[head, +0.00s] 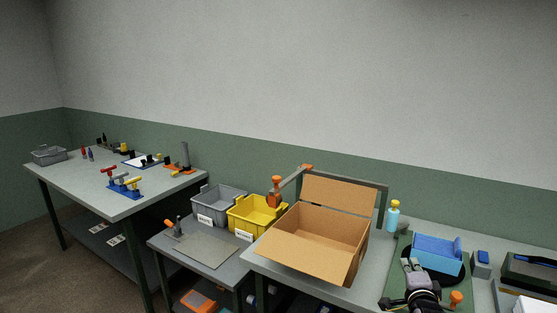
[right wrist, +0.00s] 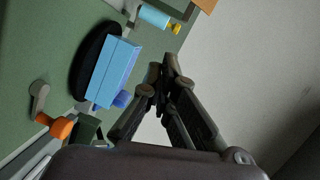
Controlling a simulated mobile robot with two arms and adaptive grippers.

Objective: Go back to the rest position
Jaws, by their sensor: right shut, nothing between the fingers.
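My right gripper (head: 412,264) shows at the lower right of the head view, over the green mat (head: 396,290), just left of a blue box-shaped piece (head: 436,247) on a dark round base. In the right wrist view its fingers (right wrist: 163,76) are together with nothing between them. The blue piece (right wrist: 117,73) and its dark round base (right wrist: 90,62) lie left of the fingers there, apart from them. An orange-knobbed crank (head: 456,298) stands beside the base, and its knob also shows in the right wrist view (right wrist: 61,128). My left gripper is not in view.
An open cardboard box (head: 318,240) stands left of my right gripper. A light-blue bottle (head: 393,217) stands behind the mat. Grey (head: 217,205) and yellow (head: 252,213) bins sit further left. A dark tray (head: 531,272) and a small grey device (head: 482,264) are at the right.

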